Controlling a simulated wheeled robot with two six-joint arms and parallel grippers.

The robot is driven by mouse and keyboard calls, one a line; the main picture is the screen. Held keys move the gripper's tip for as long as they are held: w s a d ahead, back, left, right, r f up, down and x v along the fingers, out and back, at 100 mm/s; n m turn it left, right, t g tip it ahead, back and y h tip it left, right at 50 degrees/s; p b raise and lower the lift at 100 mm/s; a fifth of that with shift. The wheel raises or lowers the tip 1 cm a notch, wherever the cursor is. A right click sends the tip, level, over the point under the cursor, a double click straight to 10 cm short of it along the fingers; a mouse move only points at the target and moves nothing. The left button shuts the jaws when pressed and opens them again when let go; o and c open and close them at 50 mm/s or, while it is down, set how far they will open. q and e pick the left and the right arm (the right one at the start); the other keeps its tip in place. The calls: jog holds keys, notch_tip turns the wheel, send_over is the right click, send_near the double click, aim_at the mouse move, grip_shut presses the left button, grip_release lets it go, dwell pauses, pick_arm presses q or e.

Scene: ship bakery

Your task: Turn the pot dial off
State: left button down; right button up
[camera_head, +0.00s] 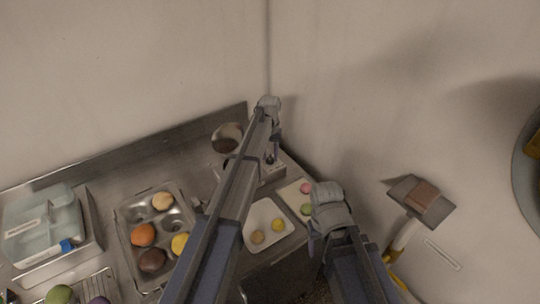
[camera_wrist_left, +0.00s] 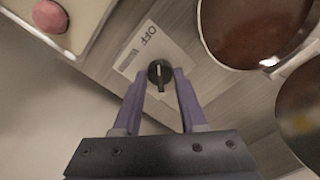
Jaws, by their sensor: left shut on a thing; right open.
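The pot dial (camera_wrist_left: 160,72) is a small black knob with a pale mark, on a grey metal panel in the left wrist view. A white label (camera_wrist_left: 150,45) reading OFF lies just above it, tilted. My left gripper (camera_wrist_left: 159,80) has its purple fingers on either side of the knob and is shut on it. In the head view my left gripper (camera_head: 270,157) is at the counter's back corner, and its arm hides much of the dial unit. My right gripper (camera_head: 312,238) is open, mostly hidden under its own arm, near the counter's right edge.
Two round pots of brown liquid, one (camera_wrist_left: 255,30) nearest, stand right of the dial. A muffin tin (camera_head: 128,218), a white plate (camera_head: 262,213) with small sweets and a lidded box (camera_head: 42,225) fill the counter. Walls close in behind and right.

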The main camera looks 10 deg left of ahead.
aim_at(270, 157)
pick_arm(q)
jog(key=shift+m, duration=0.3)
dwell(0.4)
jog(key=shift+c, duration=2.3)
grip_release()
notch_tip(270, 157, up, 8)
jog(key=p, duration=0.8)
jog(key=shift+f, duration=0.1)
